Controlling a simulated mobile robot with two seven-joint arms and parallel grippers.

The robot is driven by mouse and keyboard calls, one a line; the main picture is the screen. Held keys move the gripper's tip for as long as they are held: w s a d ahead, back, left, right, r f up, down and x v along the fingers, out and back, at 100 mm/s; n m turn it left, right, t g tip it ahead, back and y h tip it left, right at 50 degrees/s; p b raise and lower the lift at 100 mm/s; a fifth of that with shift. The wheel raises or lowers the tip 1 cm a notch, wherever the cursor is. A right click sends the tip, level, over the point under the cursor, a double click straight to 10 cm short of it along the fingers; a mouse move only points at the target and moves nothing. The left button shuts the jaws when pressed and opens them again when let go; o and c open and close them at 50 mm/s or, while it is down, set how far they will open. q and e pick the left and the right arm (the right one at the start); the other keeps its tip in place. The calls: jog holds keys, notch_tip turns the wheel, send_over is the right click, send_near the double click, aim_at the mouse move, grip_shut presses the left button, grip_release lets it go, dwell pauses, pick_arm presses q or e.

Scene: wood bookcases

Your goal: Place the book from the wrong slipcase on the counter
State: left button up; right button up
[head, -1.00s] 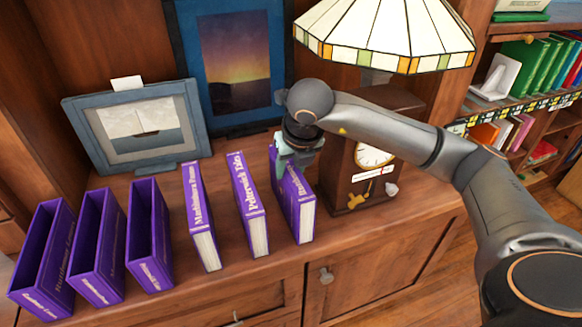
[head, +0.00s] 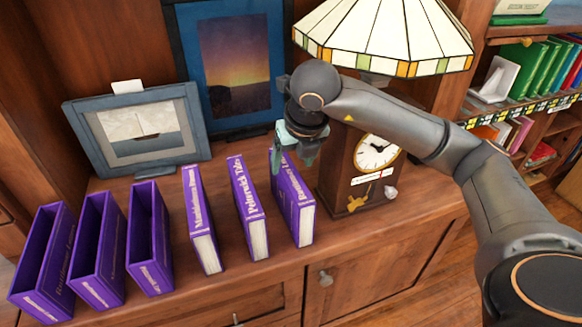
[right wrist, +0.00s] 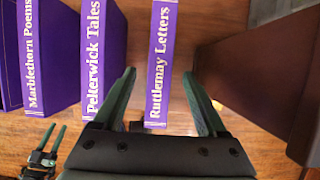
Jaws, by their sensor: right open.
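Three purple books stand upright on the wooden counter (head: 235,285): Marblethorn Poems (head: 203,225), Pelterwick Tales (head: 250,210) and Ruttlemay Letters (head: 292,205). My right gripper (head: 292,160) is open at the top of Ruttlemay Letters, with one finger on each side of its spine in the right wrist view (right wrist: 163,95). I cannot tell whether a finger touches the book. Three hollow purple slipcases (head: 40,262), (head: 98,250), (head: 150,240) stand at the left; they look empty and their lettering is too small to read. My left gripper (right wrist: 53,136) shows small in the right wrist view, its fingers apart.
A wooden clock (head: 345,185) stands right of the books, under a stained-glass lamp (head: 385,35). A framed boat picture (head: 140,125) and a sunset picture (head: 235,65) stand behind. A shelf of green books (head: 540,70) is at the right.

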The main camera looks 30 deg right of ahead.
jog(key=v, duration=0.7)
jog(key=shift+s+r+p, duration=0.2)
jog(key=shift+r+p, duration=0.1)
jog(key=shift+r, duration=0.1)
jog(key=shift+a+f, duration=0.1)
jog(key=shift+a, duration=0.05)
